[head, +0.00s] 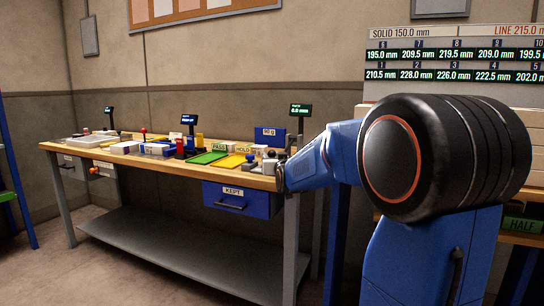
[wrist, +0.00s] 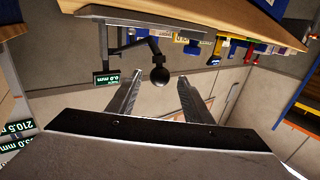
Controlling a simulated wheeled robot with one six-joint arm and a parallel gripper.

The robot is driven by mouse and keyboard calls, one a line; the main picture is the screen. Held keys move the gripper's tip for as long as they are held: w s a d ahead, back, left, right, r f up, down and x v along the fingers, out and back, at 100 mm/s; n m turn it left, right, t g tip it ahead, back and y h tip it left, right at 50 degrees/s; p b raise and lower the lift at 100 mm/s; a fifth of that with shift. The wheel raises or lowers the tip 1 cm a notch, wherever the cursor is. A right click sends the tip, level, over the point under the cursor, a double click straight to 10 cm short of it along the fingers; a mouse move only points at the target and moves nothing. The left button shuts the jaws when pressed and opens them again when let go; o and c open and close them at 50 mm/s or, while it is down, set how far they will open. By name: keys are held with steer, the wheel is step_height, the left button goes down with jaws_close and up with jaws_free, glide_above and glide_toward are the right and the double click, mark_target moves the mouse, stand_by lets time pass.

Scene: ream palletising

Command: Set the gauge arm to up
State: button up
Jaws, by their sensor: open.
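The gauge shows in the wrist view as a dark jointed arm (wrist: 153,47) ending in a round black knob (wrist: 160,76). Its small display (wrist: 116,78) reads 0.0 mm; the display also shows in the head view (head: 300,110) at the bench's right end. My gripper (wrist: 160,78) is open, with one finger on each side of the knob in the picture. I cannot tell whether either finger touches it. In the head view my gripper is mostly hidden behind my blue arm, and the gauge arm's position is unclear.
The wooden bench (head: 150,156) carries green and yellow trays (head: 207,157), a blue bin (head: 270,136) and other small displays. A blue KEPT drawer (head: 238,199) hangs below its right end. A board of readings (head: 455,60) stands at the right. The floor in front is clear.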

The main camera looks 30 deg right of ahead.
mark_target(273, 155)
steer(key=shift+x, duration=2)
jaws_close()
